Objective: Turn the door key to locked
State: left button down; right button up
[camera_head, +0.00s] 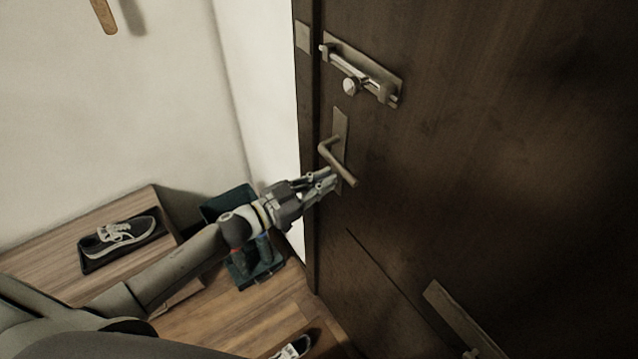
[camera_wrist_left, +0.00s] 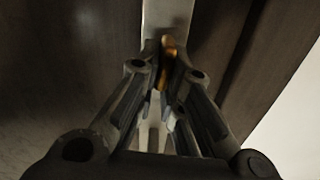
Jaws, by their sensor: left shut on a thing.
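The dark wooden door (camera_head: 480,150) fills the right of the head view. Its handle plate (camera_head: 341,124) carries a lever handle (camera_head: 338,165). My left gripper (camera_head: 331,177) reaches the lower part of this plate, just below the lever. In the left wrist view my left gripper (camera_wrist_left: 164,88) is shut on a small brass-coloured key (camera_wrist_left: 168,48) in front of the pale plate (camera_wrist_left: 166,14). The fingers hide much of the key, and I cannot tell its exact angle. My right gripper is not in view.
A slide bolt (camera_head: 360,75) is mounted above the handle, and another metal fitting (camera_head: 462,318) sits low on the door. A wooden bench (camera_head: 40,262) with a dark shoe (camera_head: 118,238) stands at the left. Another shoe (camera_head: 295,347) is on the floor.

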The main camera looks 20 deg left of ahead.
pick_arm(q)
jog(key=m, duration=0.4)
jog(key=shift+s+d+f, duration=0.15)
jog(key=shift+s+d, duration=0.05)
jog(key=shift+d, duration=0.05)
jog(key=m+b, duration=0.1)
jog(key=m, duration=0.3)
jog(key=shift+d+f, duration=0.1)
jog(key=shift+d, duration=0.05)
jog(key=m, duration=0.1)
jog(key=m+b, duration=0.1)
jog(key=m, duration=0.3)
jog(key=shift+s+f+b, duration=0.1)
jog(key=shift+f+b, duration=0.15)
jog(key=shift+b, duration=0.05)
jog(key=shift+m+b, duration=0.55)
jog(key=shift+m, duration=1.25)
jog(key=shift+r, duration=0.1)
jog(key=c, duration=1.6)
grip_release()
jog(key=shift+o, duration=0.2)
jog(key=shift+f, duration=0.2)
